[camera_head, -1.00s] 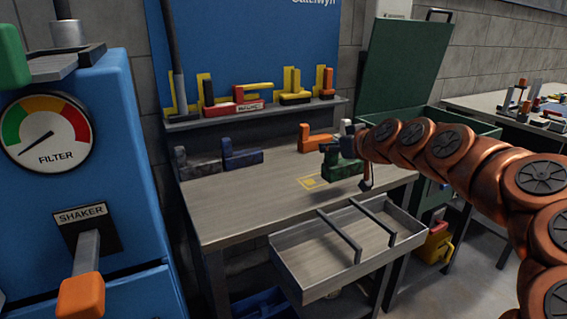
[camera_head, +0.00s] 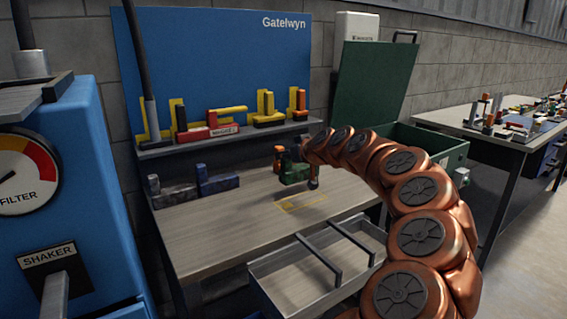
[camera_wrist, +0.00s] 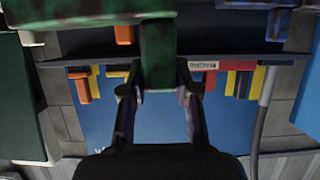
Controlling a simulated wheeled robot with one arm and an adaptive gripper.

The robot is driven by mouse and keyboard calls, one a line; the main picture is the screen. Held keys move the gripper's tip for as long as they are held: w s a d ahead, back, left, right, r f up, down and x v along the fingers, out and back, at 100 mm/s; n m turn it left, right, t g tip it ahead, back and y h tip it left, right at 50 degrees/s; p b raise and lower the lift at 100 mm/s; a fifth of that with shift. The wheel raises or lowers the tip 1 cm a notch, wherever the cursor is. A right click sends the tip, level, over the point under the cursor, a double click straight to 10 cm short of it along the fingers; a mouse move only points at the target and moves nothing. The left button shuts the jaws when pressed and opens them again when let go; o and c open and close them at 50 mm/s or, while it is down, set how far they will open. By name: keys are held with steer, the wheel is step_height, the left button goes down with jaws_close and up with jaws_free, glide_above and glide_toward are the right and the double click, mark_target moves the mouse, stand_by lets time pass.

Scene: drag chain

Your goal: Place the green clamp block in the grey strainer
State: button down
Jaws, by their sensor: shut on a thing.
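The green clamp block (camera_head: 293,175) is held by my gripper (camera_head: 301,177) over the back right of the workbench, above and behind a yellow square mark. In the wrist view the green block (camera_wrist: 157,50) sits at the tips of the two fingers (camera_wrist: 158,92), which are shut on it. A grey shallow tray (camera_head: 268,291) with two dark crossbars juts from the bench front. It may be the grey strainer, but I cannot tell for sure. The tray looks empty, with its right part hidden behind my arm.
An orange block (camera_head: 278,158) stands close behind the green block. A shelf (camera_head: 165,151) holds coloured blocks. A green lidded bin (camera_head: 437,151) stands right. The bench's front left is clear.

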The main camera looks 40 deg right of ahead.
steer(key=shift+w+d+f, duration=0.2)
steer(key=shift+w+f, duration=0.45)
steer(key=shift+f, duration=0.25)
steer(key=shift+w+d+f, duration=0.2)
steer(key=shift+w+f, duration=0.4)
steer(key=shift+f, duration=0.3)
steer(key=shift+f, duration=0.2)
steer(key=c, duration=0.9)
jaws_free()
steer(key=shift+o, duration=0.2)
steer(key=shift+r, duration=0.1)
steer(key=v, duration=1.2)
steer(key=shift+b, duration=0.3)
steer(key=shift+s+r, duration=0.1)
